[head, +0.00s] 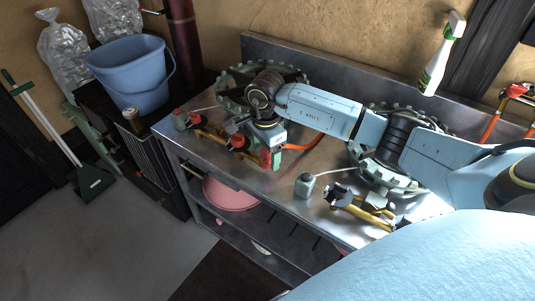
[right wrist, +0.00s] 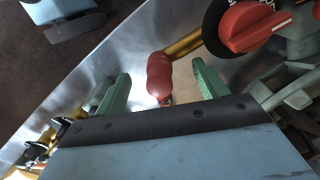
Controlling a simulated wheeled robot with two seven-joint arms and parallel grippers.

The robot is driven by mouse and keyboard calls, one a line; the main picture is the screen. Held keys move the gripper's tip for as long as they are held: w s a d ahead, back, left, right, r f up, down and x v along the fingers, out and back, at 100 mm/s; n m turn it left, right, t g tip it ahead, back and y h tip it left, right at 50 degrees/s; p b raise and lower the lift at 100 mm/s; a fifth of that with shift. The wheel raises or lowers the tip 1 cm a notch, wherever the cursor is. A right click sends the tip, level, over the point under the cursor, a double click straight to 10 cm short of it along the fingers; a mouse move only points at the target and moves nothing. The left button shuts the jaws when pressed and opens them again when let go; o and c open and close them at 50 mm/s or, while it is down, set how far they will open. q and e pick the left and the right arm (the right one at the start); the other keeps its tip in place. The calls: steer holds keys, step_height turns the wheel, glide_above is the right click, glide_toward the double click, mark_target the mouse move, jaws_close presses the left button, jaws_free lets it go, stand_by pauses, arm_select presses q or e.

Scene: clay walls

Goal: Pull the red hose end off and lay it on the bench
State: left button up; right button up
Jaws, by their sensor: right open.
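The red hose end (right wrist: 160,76) is a rounded red piece in the right wrist view. It stands between the two green fingers of my right gripper (right wrist: 158,90), with space on both sides of it. A yellow pipe runs behind it, and I cannot tell exactly how they join. In the head view the red hose end (head: 265,158) shows as a small red patch beside a green finger. My right gripper (head: 273,157) is open, low over the front of the metal bench (head: 285,205). My left gripper is in neither view.
A red valve knob (right wrist: 250,26) sits close by on the right. Another valve with a red part (head: 180,118) is at the bench's left end. A grey-green box (head: 305,184) and a black-and-yellow fitting (head: 345,197) stand to the right. Bare bench lies around the box.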

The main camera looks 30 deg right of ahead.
stand_by(0.7)
steer(key=shift+f, duration=0.1)
jaws_close()
stand_by(0.3)
steer(key=shift+r+p, duration=0.4)
steer(key=shift+r, duration=0.3)
steer(key=shift+r+p, duration=0.85)
steer(key=shift+r, duration=0.35)
steer(key=shift+r+p, duration=0.8)
steer(key=shift+r, duration=0.4)
